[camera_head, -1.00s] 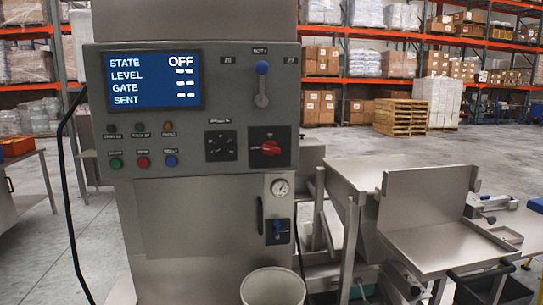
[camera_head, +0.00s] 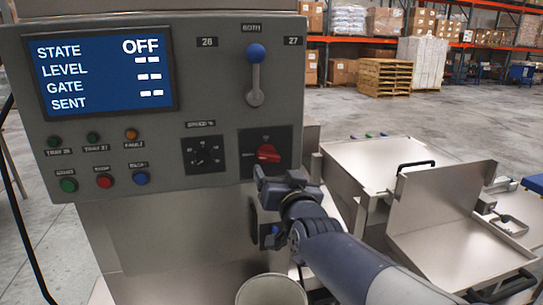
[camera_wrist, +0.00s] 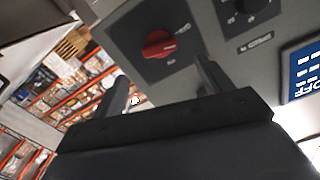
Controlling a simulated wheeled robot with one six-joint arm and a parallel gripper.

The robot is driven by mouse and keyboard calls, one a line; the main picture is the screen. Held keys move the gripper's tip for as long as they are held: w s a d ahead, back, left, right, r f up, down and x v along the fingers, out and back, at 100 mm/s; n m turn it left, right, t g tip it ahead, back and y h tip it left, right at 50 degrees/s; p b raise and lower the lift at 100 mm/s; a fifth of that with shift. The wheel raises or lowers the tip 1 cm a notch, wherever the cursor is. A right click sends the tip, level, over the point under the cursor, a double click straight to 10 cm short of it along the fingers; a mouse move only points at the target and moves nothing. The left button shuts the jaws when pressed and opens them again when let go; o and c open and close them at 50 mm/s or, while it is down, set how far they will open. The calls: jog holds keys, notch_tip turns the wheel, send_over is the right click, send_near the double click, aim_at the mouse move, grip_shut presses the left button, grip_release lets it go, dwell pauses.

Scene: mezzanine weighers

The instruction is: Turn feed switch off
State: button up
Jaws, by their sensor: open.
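A red rotary knob (camera_head: 268,153) sits on a black square plate at the lower right of the grey control panel (camera_head: 222,100). Its label is too small to read, so I cannot tell if it is the feed switch. In the wrist view the red knob (camera_wrist: 159,44) lies beyond and between my open fingers. My gripper (camera_head: 287,183) is open and empty, just below and in front of the knob, apart from it. The gripper also shows in the wrist view (camera_wrist: 163,84). The display (camera_head: 100,72) reads STATE OFF.
A blue-tipped lever (camera_head: 256,72) points up above the knob. A speed dial (camera_head: 206,154) and green, red and blue buttons (camera_head: 104,181) are to the left. My arm partly hides the lower cabinet. A steel tray (camera_head: 440,215) stands right; a bin (camera_head: 270,291) stands below.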

aim_at(269, 159)
jog(key=p+x, duration=0.2)
jog(key=x, duration=0.6)
jog(key=shift+w+a+f, duration=0.1)
jog(key=shift+w, duration=0.2)
jog(key=c, duration=1)
jog(key=shift+f+n+b, duration=0.15)
jog(key=shift+n+b, duration=0.35)
jog(key=shift+n, duration=0.1)
jog(key=shift+n+b, duration=0.4)
jog(key=shift+n, duration=0.6)
jog(key=o, duration=1)
jog(key=shift+s, duration=0.1)
